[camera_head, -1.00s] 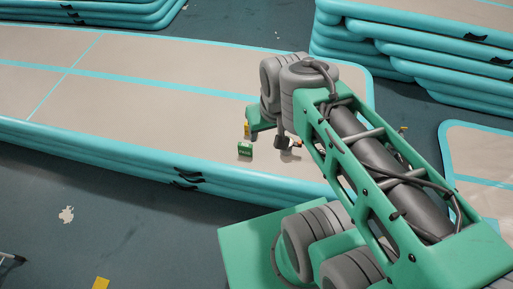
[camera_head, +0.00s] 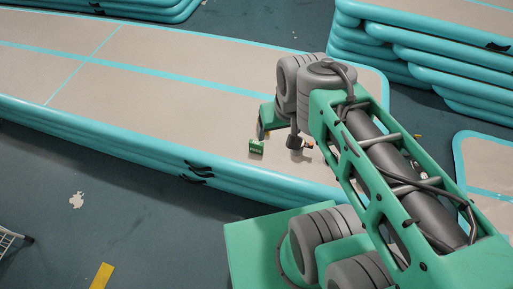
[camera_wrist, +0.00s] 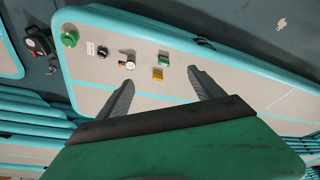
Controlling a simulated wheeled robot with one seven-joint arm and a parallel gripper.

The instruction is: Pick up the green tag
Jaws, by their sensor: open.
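The green tag (camera_head: 256,147) is a small green block with pale marking on the beige top of the inflatable track, just in front of my gripper in the head view. In the wrist view, the green tag (camera_wrist: 163,58) lies beyond the fingertips, between the lines of the two fingers. My gripper (camera_wrist: 160,80) is open and empty, its dark fingers spread apart. In the head view, my gripper (camera_head: 264,127) is partly hidden by my arm; its height above the track is hard to tell.
The wide track (camera_head: 150,95) has teal edges. In the wrist view, a yellow block (camera_wrist: 158,73) sits close to the tag, with a gauge-like item (camera_wrist: 127,61) and a green round item (camera_wrist: 69,38) to the left. Stacked tracks (camera_head: 420,65) stand behind at right.

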